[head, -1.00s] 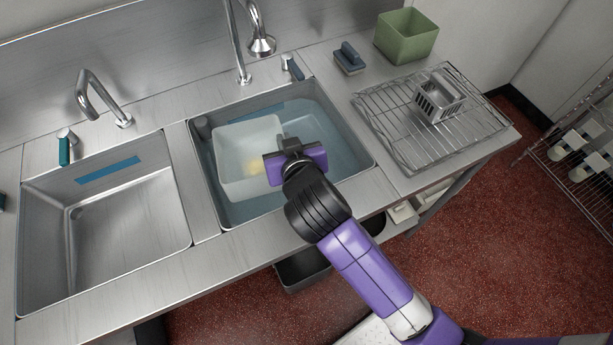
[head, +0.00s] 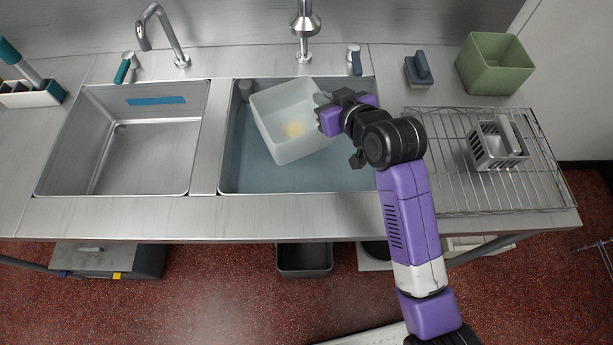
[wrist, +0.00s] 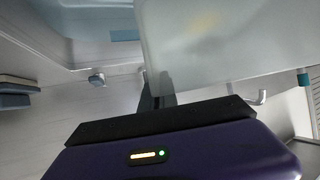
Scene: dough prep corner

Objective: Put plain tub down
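The plain tub (head: 303,141) is whitish and translucent, with a yellow smear inside. In the head view it is over the water-filled right basin (head: 232,182), turned at an angle. My gripper (head: 325,102) is at the tub's right wall, its fingers partly hidden. In the wrist view my gripper (wrist: 155,88) has its fingers closed together at the edge of the tub (wrist: 225,45), pinching its wall. The tub looks held up above the water.
An empty basin (head: 118,155) is on the left. A wire rack (head: 450,180) with a metal holder (head: 497,145) is on the right. A green bin (head: 495,62) and a blue-grey brush (head: 418,68) stand behind it. A faucet (head: 304,30) rises behind the right basin.

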